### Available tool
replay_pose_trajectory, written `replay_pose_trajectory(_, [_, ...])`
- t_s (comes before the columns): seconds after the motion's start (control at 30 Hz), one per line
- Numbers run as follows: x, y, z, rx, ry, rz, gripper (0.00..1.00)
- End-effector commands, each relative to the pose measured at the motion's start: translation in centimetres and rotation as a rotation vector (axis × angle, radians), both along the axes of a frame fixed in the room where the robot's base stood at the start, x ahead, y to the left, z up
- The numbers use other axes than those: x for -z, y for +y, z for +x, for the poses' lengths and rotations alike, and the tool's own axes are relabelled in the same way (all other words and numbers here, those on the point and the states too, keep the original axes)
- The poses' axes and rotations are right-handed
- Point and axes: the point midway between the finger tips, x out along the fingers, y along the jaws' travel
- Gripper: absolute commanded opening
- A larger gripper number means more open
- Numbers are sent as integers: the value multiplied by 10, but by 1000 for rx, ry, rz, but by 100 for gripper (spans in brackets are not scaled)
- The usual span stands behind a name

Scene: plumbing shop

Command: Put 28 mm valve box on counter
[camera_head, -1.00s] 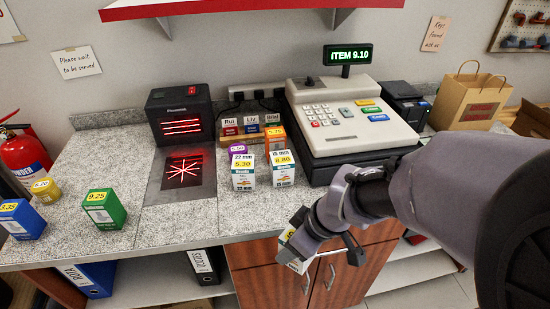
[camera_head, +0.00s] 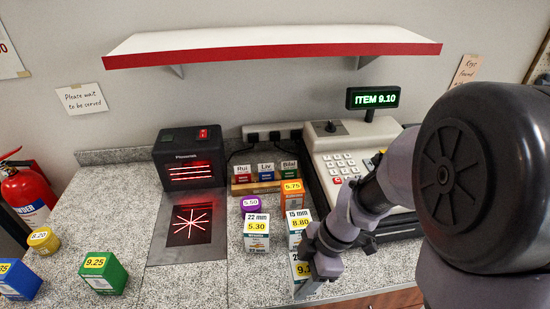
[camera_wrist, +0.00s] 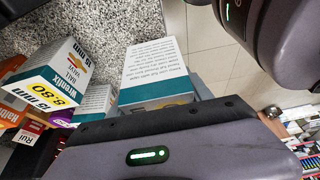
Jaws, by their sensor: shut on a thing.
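The held valve box (camera_head: 303,270) is white and teal with a yellow price label starting 9.1; its size marking is mostly hidden. My gripper (camera_head: 318,262) is shut on it at the counter's front part, just in front of the 15 mm box (camera_head: 298,226). In the wrist view the held box (camera_wrist: 155,65) shows a printed text side, ahead of my gripper (camera_wrist: 165,118). The grey speckled counter (camera_head: 200,287) lies under and around it. I cannot tell whether the box touches the counter.
The 22 mm box (camera_head: 256,232), an orange box (camera_head: 292,194) and a purple item (camera_head: 250,204) stand close behind. The scanner (camera_head: 188,160) is left of them, the cash register (camera_head: 335,160) right. A green box (camera_head: 103,273) stands far left. Counter between is clear.

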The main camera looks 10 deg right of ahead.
Motion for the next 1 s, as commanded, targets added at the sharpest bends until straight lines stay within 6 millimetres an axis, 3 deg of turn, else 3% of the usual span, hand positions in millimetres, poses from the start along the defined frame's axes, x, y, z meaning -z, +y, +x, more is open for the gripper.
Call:
replay_pose_trajectory(0.1, [7, -14, 30, 1, -1, 0, 0])
replay_pose_trajectory(0.23, [8, -22, 46, 2, -1, 0, 0])
replay_pose_trajectory(0.47, [44, -22, 47, 1, 3, 1, 0])
replay_pose_trajectory(0.8, [45, -22, 47, 1, -1, -1, 0])
replay_pose_trajectory(0.83, [45, -22, 47, 1, 0, -1, 60])
replay_pose_trajectory(0.93, [44, -22, 47, 1, 0, 0, 80])
replay_pose_trajectory(1.0, [44, -22, 47, 1, -1, -1, 80])
